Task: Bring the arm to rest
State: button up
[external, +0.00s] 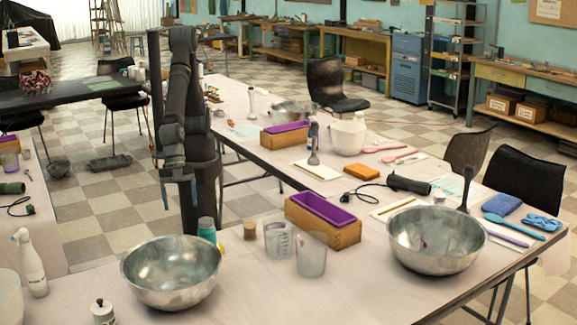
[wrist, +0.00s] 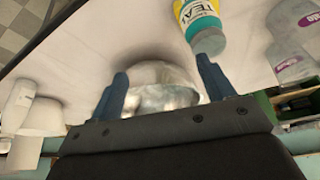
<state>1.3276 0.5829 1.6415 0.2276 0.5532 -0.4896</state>
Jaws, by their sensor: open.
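My arm (external: 180,100) stands folded upright behind the left end of the near table. My gripper (external: 179,192) hangs from it with the fingers pointing down, above and behind the left steel bowl (external: 172,285). In the wrist view my gripper (wrist: 163,70) has its two fingers wide apart, with nothing held between them. The steel bowl (wrist: 160,90) shows beyond and between the fingers, apart from them. A teal-labelled bottle (wrist: 200,22) lies past the right fingertip in that view.
Near my arm stand the teal bottle (external: 207,231), a small cork-coloured jar (external: 250,230), two clear beakers (external: 311,255) and a wooden mould with purple liner (external: 323,218). A white spray bottle (external: 31,265) stands far left.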

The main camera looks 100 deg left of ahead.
jog(key=s+d, duration=0.2)
jog(key=s, duration=0.2)
jog(key=w+f, duration=0.3)
jog(key=w, duration=0.3)
jog(key=shift+w+d, duration=0.15)
jog(key=shift+w, duration=0.1)
